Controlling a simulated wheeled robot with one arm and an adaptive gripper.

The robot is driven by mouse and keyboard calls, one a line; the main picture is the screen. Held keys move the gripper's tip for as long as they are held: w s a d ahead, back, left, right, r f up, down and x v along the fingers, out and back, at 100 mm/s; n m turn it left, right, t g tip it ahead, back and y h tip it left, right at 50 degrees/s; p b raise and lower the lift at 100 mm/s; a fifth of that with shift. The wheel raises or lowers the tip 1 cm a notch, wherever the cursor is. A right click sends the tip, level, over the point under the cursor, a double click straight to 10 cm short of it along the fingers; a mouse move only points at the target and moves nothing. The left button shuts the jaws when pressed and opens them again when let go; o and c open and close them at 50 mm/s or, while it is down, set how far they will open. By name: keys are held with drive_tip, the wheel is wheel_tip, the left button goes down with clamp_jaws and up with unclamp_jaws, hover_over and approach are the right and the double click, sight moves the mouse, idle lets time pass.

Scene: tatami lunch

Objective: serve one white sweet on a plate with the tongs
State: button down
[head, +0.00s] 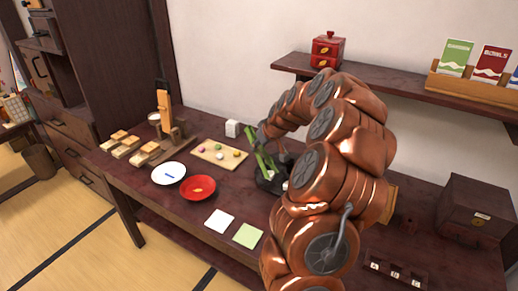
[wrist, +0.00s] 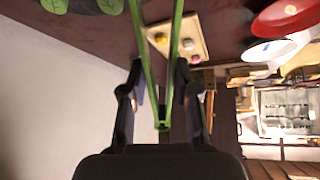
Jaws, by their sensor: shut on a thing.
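My gripper (head: 264,146) is shut on the green tongs (head: 264,165), which point down over a dark leaf-patterned tray or dish (head: 263,184). In the wrist view my gripper (wrist: 160,68) has the tongs (wrist: 175,45) between its fingers, with the two tong arms spread apart. The tan sweets board (head: 208,157) lies left of the tongs and bears several small coloured sweets. A white sweet (head: 220,156) is near its front middle. A white plate (head: 168,182) and a red plate (head: 198,194) are in front of the board, both without a sweet.
Wooden blocks (head: 124,151) and a dark stand with an upright wooden piece (head: 164,100) are at the left. White (head: 219,221) and green (head: 248,235) squares lie at the front edge. A shelf (head: 400,91) overhangs the back.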

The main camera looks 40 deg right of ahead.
wheel_tip(320, 180, up, 10)
drive_tip(key=shift+p, duration=0.35)
idle(0.4)
drive_tip(key=shift+r, duration=0.1)
drive_tip(key=w+a+f+n, duration=0.15)
drive_tip(key=w+a, duration=0.25)
drive_tip(key=a, duration=0.7)
drive_tip(key=w+a+f+m, duration=0.1)
drive_tip(key=w+a+f, duration=0.25)
drive_tip(key=a, duration=0.75)
drive_tip(key=a+f, duration=0.2)
drive_tip(key=a, duration=0.6)
drive_tip(key=s+a+f+y, duration=0.1)
drive_tip(key=a+f, duration=0.1)
drive_tip(key=a, duration=0.6)
drive_tip(key=shift+s+n, duration=0.25)
drive_tip(key=shift+n, duration=0.2)
